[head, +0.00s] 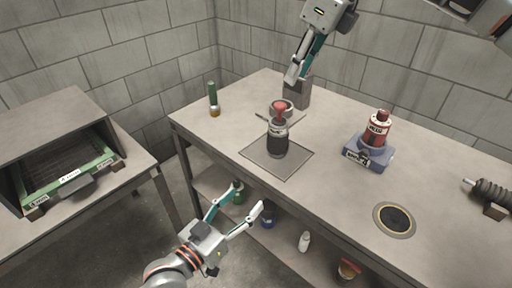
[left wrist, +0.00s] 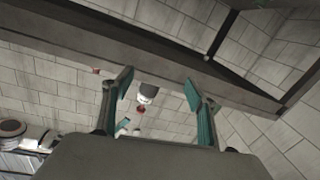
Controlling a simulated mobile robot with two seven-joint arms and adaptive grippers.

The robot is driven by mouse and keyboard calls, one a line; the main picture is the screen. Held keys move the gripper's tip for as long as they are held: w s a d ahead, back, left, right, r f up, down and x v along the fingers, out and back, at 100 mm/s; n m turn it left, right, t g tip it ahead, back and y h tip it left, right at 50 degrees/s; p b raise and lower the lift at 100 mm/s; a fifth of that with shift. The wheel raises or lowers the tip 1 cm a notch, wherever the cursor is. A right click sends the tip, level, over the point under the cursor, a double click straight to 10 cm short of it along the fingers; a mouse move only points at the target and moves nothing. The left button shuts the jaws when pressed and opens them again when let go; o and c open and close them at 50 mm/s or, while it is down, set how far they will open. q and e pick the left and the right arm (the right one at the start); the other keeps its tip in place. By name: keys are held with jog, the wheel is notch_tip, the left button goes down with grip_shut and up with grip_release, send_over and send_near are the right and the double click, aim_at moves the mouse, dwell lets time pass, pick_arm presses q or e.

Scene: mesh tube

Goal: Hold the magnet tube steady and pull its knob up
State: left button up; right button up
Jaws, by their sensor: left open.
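A dark upright tube (head: 278,140) with a pale label band stands on a square grey mat on the table in the head view. A red knob (head: 280,107) tops it, with a grey ring around it. My left gripper (head: 249,195) is open and empty, in front of the table's near edge and lower left of the tube; its spread fingers (left wrist: 157,84) also show in the left wrist view. My right gripper (head: 292,76) is behind the tube at the top, near a grey block; its finger gap is unclear.
A red labelled bottle (head: 377,130) sits on a blue base (head: 367,153) to the right. A green-and-amber tube (head: 213,100) stands at the back left. A round dark inset (head: 395,219) and a ribbed dark part (head: 492,192) are further right. Several small containers stand on the lower shelf.

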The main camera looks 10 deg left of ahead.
pick_arm(q)
jog(key=h, duration=0.2)
send_near(270, 141)
jog(key=shift+s+d+f+t, duration=0.4)
jog(key=shift+s+d+f, duration=0.55)
jog(key=shift+s, duration=0.1)
jog(key=w+m+g, duration=0.1)
jog(key=w, duration=0.1)
jog(key=w+r+m+g+h, duration=0.1)
jog(key=w+m, duration=0.1)
jog(key=w+r+m+g+h, duration=0.1)
jog(key=w, duration=0.1)
jog(key=shift+d+m+g, duration=0.25)
jog(key=shift+m+g, duration=0.05)
jog(key=shift+w+a+r+m, duration=0.15)
jog(key=shift+w+r+m, duration=0.15)
jog(key=shift+w, duration=0.15)
jog(key=shift+x, duration=3.9)
jog(key=shift+s, duration=0.1)
